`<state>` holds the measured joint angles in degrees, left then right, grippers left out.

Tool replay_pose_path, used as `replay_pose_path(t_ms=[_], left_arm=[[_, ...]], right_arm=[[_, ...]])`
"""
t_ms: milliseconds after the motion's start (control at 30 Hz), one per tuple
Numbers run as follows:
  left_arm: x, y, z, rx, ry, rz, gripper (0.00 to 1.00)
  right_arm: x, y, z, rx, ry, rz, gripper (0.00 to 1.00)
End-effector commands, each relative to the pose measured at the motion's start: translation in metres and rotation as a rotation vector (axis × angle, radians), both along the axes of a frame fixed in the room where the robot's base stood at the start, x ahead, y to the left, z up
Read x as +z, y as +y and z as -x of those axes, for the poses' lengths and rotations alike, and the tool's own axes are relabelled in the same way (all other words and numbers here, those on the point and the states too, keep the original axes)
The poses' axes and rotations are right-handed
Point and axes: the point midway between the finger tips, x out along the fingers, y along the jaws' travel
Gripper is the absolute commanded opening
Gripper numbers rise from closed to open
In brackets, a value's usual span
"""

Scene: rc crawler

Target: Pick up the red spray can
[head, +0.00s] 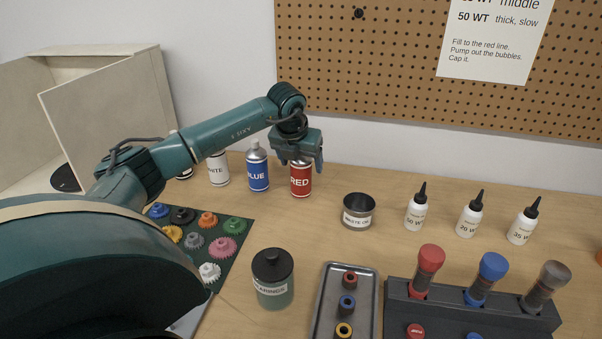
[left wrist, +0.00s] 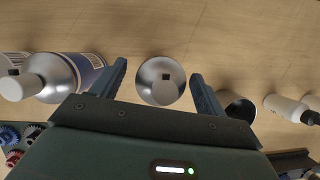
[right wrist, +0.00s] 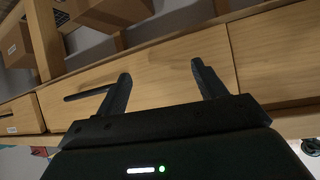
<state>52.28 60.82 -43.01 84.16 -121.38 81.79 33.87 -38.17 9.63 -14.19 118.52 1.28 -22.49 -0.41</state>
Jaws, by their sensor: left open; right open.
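The red spray can (head: 300,181) stands upright on the table, with a white label reading RED. My left gripper (head: 303,160) is directly above it and hides its top in the head view. In the left wrist view, the can's silver top (left wrist: 160,80) sits between the two open fingers of my left gripper (left wrist: 160,82), with a gap on each side. My right gripper (right wrist: 159,80) is open and empty, facing wooden drawer fronts below a table. It does not show in the head view.
The blue spray can (head: 258,172) stands just left of the red one, with the white can (head: 218,170) beyond. The waste oil tin (head: 358,211) is to the right, then oil bottles (head: 416,211). A gear mat (head: 233,237) and bearings jar (head: 272,280) are nearer.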

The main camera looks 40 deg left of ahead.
Motion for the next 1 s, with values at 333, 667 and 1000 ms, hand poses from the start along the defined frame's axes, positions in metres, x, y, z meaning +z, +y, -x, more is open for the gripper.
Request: replay_pose_path(t_ms=[333, 667, 1000], left_arm=[[-0.0096, 0.0011, -0.0034, -0.001, 0.0, -0.001, 0.74], [-0.0091, 0.0011, -0.0033, 0.0, -0.001, 0.0, 0.47], [-0.0083, 0.0013, -0.0035, 0.0, -0.002, -0.001, 0.21]], right_arm=[[0.0005, -0.001, -0.0008, -0.002, 0.001, 0.002, 0.7], [0.0008, -0.0012, -0.0009, -0.003, 0.0, 0.002, 0.7], [0.0014, -0.0012, -0.0011, -0.003, -0.001, 0.002, 0.7]])
